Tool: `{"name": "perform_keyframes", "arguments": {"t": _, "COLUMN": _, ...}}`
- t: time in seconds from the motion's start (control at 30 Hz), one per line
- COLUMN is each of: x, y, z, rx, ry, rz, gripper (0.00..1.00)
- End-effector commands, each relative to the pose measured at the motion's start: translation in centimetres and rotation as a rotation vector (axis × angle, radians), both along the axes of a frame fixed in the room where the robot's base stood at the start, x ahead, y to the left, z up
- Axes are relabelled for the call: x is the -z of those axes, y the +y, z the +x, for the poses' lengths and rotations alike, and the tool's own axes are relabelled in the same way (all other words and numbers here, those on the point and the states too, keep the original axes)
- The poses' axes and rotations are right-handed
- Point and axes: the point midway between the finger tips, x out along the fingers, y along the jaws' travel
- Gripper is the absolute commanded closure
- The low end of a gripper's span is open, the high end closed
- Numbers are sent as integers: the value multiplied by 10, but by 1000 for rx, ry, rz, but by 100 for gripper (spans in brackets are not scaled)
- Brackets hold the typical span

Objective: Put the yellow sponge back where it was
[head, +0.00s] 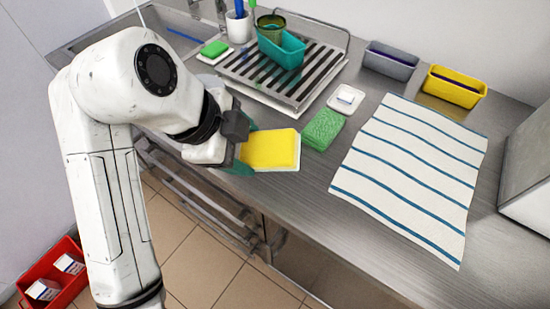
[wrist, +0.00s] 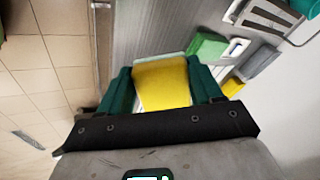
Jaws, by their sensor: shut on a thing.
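The yellow sponge (head: 271,149) with a pale underside is at my gripper (head: 243,150), near the counter's front edge. In the wrist view the sponge (wrist: 162,84) sits between the two green fingers of my gripper (wrist: 163,88), which is shut on it. The sponge looks held roughly level. I cannot tell whether it touches the counter or hangs just above it. A green sponge (head: 324,130) lies on the counter to its right, and it also shows in the wrist view (wrist: 206,47).
A striped towel (head: 410,175) covers the right of the counter (head: 308,186). A small white dish (head: 346,98) with a white block, a drying rack (head: 290,88) with a teal container (head: 283,50), a grey bin (head: 390,62) and a yellow bin (head: 453,88) stand behind. A red crate (head: 55,277) is on the floor.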

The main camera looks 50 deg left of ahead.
Motion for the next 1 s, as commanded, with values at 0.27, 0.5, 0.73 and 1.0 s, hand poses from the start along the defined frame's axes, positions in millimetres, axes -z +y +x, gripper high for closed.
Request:
{"name": "perform_keyframes", "arguments": {"t": 0.27, "x": 42, "y": -1, "z": 44, "rx": 0, "ry": 4, "rz": -4, "gripper": 69}}
{"name": "perform_keyframes", "arguments": {"t": 0.5, "x": 58, "y": -1, "z": 58, "rx": -1, "ry": 2, "rz": -1, "gripper": 69}}
{"name": "perform_keyframes", "arguments": {"t": 0.73, "x": 87, "y": -1, "z": 64, "rx": -2, "ry": 3, "rz": -2, "gripper": 69}}
{"name": "perform_keyframes", "arguments": {"t": 1.0, "x": 96, "y": -1, "z": 64, "rx": -1, "ry": 2, "rz": 0, "gripper": 69}}
